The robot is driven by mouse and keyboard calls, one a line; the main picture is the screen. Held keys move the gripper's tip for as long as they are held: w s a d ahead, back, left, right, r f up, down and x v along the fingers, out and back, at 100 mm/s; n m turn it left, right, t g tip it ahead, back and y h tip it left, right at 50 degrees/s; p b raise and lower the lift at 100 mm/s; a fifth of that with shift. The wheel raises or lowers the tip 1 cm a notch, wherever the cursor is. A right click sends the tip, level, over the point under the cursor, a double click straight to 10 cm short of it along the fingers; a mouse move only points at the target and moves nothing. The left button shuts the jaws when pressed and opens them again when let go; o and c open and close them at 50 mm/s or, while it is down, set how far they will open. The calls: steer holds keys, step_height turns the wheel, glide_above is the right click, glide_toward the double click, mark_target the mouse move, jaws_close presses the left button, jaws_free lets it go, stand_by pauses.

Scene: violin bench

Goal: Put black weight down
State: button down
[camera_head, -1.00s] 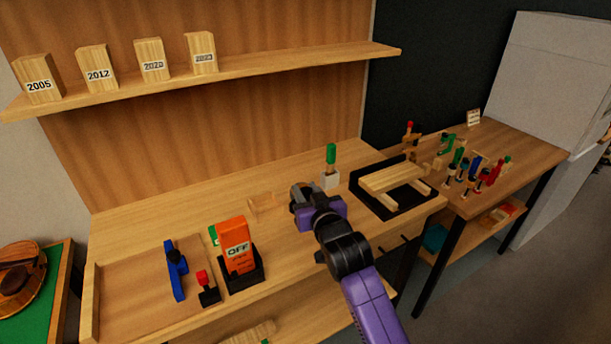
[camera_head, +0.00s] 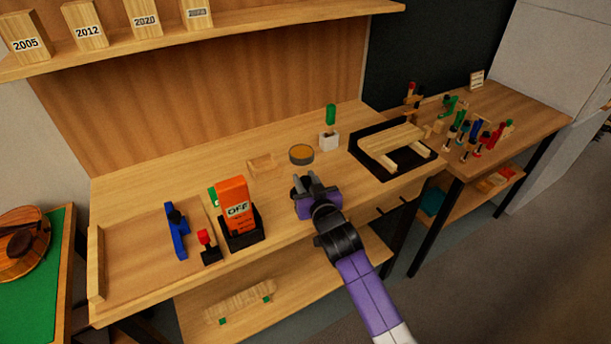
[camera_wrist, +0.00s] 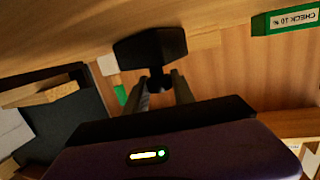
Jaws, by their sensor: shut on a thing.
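My gripper (camera_head: 308,182) is above the front part of the bench in the head view, right of the orange OFF device. In the wrist view, the two fingers of my gripper (camera_wrist: 159,88) are closed on the narrow neck of the black weight (camera_wrist: 150,46). The weight's wide black block sticks out past the fingertips. I cannot make out the weight in the head view. Whether it touches the bench is unclear.
A round tin (camera_head: 301,154) and a pale wooden tray (camera_head: 263,165) lie behind my gripper. The orange OFF device (camera_head: 236,205) stands in a black holder to the left. A black tray (camera_head: 364,142) with wooden bars lies to the right.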

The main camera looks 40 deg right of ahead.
steer(key=shift+r, duration=0.25)
steer(key=shift+f, duration=0.1)
steer(key=c, duration=1.1)
jaws_free()
steer(key=shift+f, duration=0.2)
steer(key=shift+o, duration=0.2)
steer(key=shift+r, duration=0.2)
steer(key=b+v, duration=0.1)
steer(key=v, duration=1.1)
